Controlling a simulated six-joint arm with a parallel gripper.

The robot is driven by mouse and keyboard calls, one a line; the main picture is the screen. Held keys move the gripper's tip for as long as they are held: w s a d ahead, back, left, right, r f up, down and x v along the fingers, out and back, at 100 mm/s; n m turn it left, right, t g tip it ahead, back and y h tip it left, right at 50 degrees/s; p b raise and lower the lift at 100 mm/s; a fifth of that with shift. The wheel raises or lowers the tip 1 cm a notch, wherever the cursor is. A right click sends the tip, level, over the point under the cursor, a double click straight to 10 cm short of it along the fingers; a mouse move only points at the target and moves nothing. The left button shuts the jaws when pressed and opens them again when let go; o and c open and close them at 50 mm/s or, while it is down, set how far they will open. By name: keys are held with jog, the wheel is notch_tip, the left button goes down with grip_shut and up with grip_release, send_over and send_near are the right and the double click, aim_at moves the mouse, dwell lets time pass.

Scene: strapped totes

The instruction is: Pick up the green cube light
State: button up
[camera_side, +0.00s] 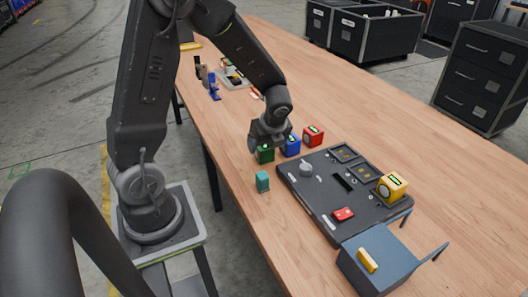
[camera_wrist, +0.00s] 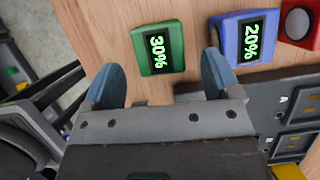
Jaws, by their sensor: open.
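The green cube light (camera_wrist: 157,48) stands on the wooden table with a display reading 30% in the wrist view. In the side view the green cube light (camera_side: 265,156) is partly hidden under my gripper (camera_side: 268,144). In the wrist view my gripper (camera_wrist: 162,80) is open, and its two blue-grey fingertips point toward the green cube, one on either side of its near edge. Nothing is held. I cannot tell how far the fingertips are above the table.
A blue cube (camera_wrist: 245,38) reading 20% stands close to the right of the green one, with a red cube (camera_side: 313,136) beyond it. A black board (camera_side: 318,205) carries a yellow cube (camera_side: 391,187). A teal block (camera_side: 262,181) stands near the table's edge.

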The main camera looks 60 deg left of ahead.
aim_at(263, 149)
jog(key=shift+a+x, duration=0.25)
jog(key=shift+x, duration=2.4)
jog(key=shift+r, duration=0.15)
jog(key=c, duration=1.1)
jog(key=shift+c, duration=0.2)
